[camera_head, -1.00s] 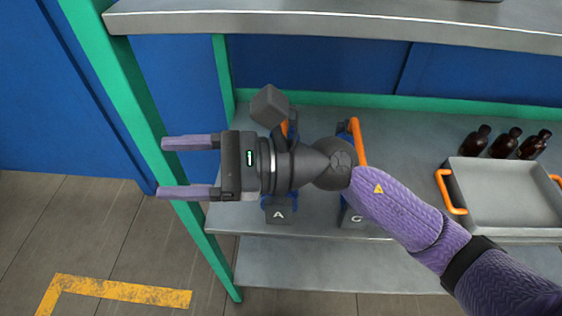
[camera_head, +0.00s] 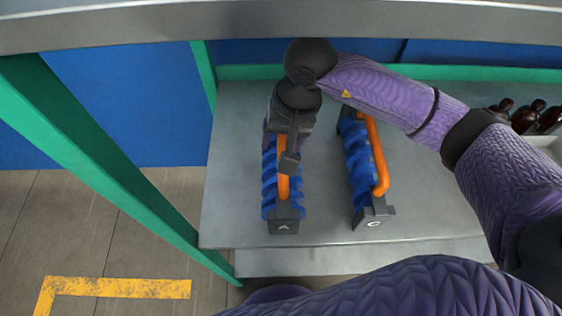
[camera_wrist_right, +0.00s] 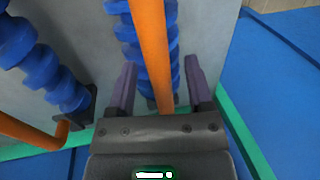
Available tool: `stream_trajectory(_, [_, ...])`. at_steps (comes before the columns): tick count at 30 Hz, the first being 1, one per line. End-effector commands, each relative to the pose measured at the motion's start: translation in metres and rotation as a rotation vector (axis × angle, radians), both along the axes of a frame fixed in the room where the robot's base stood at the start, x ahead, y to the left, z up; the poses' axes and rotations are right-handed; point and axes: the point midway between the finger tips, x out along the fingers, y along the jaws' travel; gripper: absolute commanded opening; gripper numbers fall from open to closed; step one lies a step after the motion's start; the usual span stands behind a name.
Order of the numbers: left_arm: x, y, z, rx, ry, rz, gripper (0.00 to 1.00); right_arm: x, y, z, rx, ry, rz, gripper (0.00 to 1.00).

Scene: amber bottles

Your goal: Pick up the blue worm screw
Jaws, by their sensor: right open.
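A blue worm screw with an orange handle, in a dark holder marked A (camera_head: 269,195), lies on the grey shelf at centre left in the head view. A second blue worm screw (camera_head: 358,160) with an orange handle, its end plate seemingly marked C, lies to its right. My right gripper (camera_wrist_right: 160,66) is open and points down over the far part of the A screw. In the right wrist view its purple fingers are on either side of that screw (camera_wrist_right: 167,45) and its handle; contact cannot be told. In the head view the wrist hides the screw's far end. My left gripper is out of view.
The grey shelf (camera_head: 225,150) has a green post (camera_head: 110,160) on its left and an upper metal shelf edge (camera_head: 120,33) above. Brown bottles (camera_head: 525,115) and part of a pale tray stand at right.

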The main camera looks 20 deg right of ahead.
Motion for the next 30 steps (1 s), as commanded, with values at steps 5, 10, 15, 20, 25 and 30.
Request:
stream_trajectory(5, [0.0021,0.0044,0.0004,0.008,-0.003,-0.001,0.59,0.0001,0.0005,-0.0006,0.001,0.000,0.000,0.66])
stream_trajectory(10, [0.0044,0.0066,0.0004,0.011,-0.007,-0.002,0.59,0.0000,0.0005,-0.0004,0.001,0.000,0.000,0.36])
stream_trajectory(15, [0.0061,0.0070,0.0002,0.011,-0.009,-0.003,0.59,0.0000,0.0005,-0.0004,0.001,0.000,-0.001,0.00])
stream_trajectory(20, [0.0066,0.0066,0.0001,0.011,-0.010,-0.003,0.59,-0.0001,0.0004,-0.0003,0.001,0.001,-0.001,0.00])
stream_trajectory(25, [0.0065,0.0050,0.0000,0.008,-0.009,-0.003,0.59,0.0006,0.0007,0.0007,0.003,-0.003,0.000,0.00])
stream_trajectory(30, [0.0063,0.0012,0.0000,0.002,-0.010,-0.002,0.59,0.0005,0.0007,0.0011,0.003,-0.003,-0.001,0.00])
